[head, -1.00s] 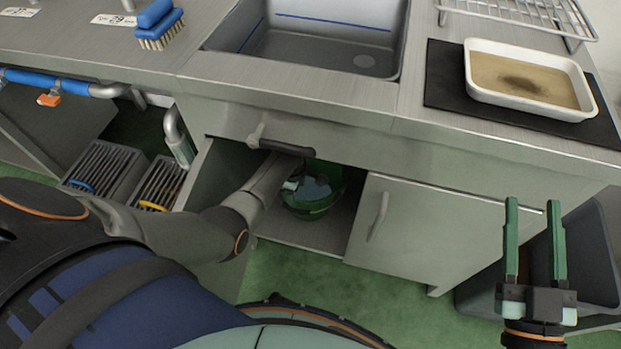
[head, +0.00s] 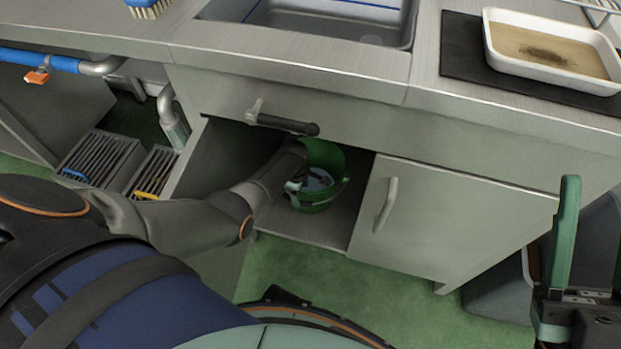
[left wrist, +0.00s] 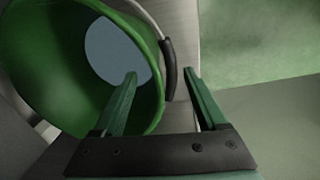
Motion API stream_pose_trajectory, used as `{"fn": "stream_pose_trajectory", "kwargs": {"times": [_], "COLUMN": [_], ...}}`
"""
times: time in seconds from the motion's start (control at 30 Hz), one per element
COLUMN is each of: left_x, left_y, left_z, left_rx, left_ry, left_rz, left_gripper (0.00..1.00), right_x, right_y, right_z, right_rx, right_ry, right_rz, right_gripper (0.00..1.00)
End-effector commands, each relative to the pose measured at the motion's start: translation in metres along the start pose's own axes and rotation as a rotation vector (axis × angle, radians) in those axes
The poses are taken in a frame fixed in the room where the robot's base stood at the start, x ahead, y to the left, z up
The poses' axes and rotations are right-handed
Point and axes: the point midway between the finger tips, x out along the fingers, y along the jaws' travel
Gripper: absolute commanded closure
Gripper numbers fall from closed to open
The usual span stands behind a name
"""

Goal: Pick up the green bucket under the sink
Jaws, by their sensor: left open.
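The green bucket (head: 331,158) stands upright on the floor of the open compartment under the sink (head: 330,22). Its inside shows a pale blue-grey patch, also in the left wrist view (left wrist: 120,50). My left arm reaches into the compartment, and my left gripper (head: 299,187) is at the bucket's near left side, partly hard to make out. In the left wrist view my left gripper (left wrist: 160,73) is open. The bucket's rim and dark handle grip (left wrist: 168,70) appear between its fingers, with no clear contact. My right gripper (head: 592,235) is open and empty, partly cut off at the right edge.
A dark handle bar (head: 285,124) sticks out above the opening. A closed cabinet door (head: 425,220) stands right of it. Slatted grey crates (head: 100,160) are at left. A white tray of brownish liquid (head: 550,55) is on the counter. A grey bin (head: 500,290) is at right.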

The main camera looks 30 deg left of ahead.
Motion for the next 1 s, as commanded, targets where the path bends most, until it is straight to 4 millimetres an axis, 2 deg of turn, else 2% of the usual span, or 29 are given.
{"fn": "stream_pose_trajectory", "kwargs": {"times": [0.2,0.3,0.63,1.0], "left_x": [0.034,0.044,0.047,0.047], "left_y": [-0.008,-0.008,-0.007,-0.007], "left_z": [0.001,0.001,0.001,0.001], "left_rx": [0.001,0.001,0.0,0.0], "left_ry": [0.001,0.001,0.001,0.0], "left_rz": [-0.002,-0.002,-0.001,-0.001], "left_gripper": [0.26,0.26,0.26,0.66], "right_x": [-0.018,-0.025,-0.027,-0.027], "right_y": [-0.01,-0.014,-0.018,-0.018], "right_z": [0.018,0.025,0.029,0.028], "right_rx": [0.031,0.05,0.06,0.058], "right_ry": [-0.004,-0.009,-0.02,-0.015], "right_rz": [0.001,0.003,-0.014,-0.013], "right_gripper": [0.5,0.5,0.5,0.5]}}
